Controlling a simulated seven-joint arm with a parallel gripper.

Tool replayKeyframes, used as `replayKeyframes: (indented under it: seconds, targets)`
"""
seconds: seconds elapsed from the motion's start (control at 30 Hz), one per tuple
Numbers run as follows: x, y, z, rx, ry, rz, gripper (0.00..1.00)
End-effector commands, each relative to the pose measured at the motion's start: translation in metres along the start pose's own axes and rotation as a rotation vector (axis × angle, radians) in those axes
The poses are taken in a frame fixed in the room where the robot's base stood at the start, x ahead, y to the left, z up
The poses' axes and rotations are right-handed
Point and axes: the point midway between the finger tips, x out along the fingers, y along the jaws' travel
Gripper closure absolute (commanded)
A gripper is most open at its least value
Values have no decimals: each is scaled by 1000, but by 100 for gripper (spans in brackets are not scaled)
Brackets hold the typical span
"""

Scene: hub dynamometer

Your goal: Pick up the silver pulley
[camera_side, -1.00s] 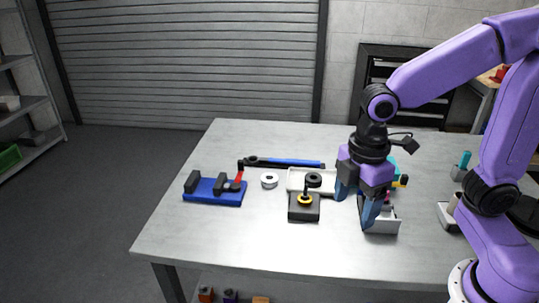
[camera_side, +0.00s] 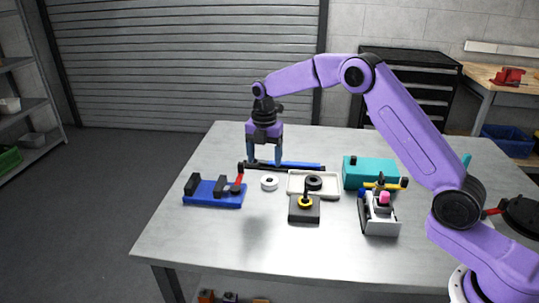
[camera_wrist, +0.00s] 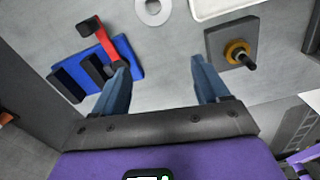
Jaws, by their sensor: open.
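In the wrist view the silver pulley (camera_wrist: 153,10) shows at the top edge, partly cut off, beyond the fingertips. My gripper (camera_side: 264,162) is open and empty, held above the table and apart from the pulley. Its two blue fingers (camera_wrist: 160,65) are spread wide in the wrist view, with bare table between them.
A blue fixture (camera_side: 228,199) with a red-handled lever stands left. A dark block (camera_side: 304,214) with a post and yellow ring stands right, before a white tray (camera_side: 294,190) holding a black ring. A blue-handled bar (camera_side: 300,164) lies behind. A teal box (camera_side: 356,174) stands farther right.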

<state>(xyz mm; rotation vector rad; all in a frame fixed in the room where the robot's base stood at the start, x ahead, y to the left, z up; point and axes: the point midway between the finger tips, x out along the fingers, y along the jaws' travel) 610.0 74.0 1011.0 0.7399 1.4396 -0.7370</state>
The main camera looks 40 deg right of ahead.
Motion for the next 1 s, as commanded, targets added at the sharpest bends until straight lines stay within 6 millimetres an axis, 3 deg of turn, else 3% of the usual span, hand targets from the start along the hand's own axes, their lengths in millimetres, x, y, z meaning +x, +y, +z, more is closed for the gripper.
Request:
replayKeyframes:
  seconds: [0.1, 0.3, 0.57, 1.0]
  targets:
    - [16, 3, 29, -69, 2, -3, 26]
    - [28, 2, 51, -139, 1, -3, 26]
    - [41, 1, 54, -146, 2, -4, 26]
    - [86, 0, 53, -145, 2, -4, 26]
